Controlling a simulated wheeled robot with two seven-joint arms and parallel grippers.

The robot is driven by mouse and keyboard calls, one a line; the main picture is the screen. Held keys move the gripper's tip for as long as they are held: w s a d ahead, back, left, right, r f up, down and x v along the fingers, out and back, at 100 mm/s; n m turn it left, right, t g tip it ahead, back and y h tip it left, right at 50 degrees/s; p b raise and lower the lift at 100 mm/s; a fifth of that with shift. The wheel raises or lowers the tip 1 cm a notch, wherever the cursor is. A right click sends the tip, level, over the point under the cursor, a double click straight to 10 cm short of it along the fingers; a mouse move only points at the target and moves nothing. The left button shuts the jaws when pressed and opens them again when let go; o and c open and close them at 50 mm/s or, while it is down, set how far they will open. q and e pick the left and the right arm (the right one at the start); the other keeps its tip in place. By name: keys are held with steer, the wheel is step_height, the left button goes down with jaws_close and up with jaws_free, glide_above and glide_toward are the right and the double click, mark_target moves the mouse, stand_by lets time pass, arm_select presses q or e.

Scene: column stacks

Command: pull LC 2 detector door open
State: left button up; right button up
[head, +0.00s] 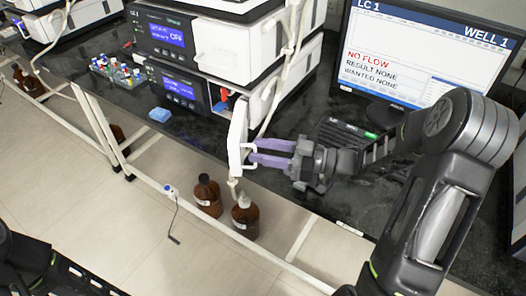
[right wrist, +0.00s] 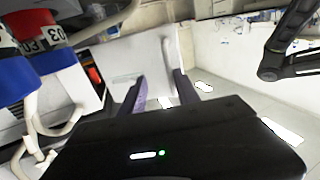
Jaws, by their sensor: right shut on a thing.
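The detector door (head: 237,136) is a white panel standing swung out from the front of a lower module in the middle stack. It is ajar, and red and blue parts show in the opening behind it. A white handle loop (head: 249,158) is on its right face. My right gripper (head: 254,152) has its purple fingers shut on this handle. In the right wrist view the white door (right wrist: 150,62) is ahead, with the fingers (right wrist: 170,92) reaching to it. I cannot read an LC 2 label on the stack. My left gripper is not visible.
Brown bottles (head: 207,195) stand below the bench edge. Tubing (head: 272,95) hangs near the door.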

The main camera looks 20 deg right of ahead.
steer(key=v, duration=0.7)
steer(key=shift+s+d, duration=0.25)
steer(key=shift+d, duration=0.05)
stand_by(0.3)
stand_by(0.5)
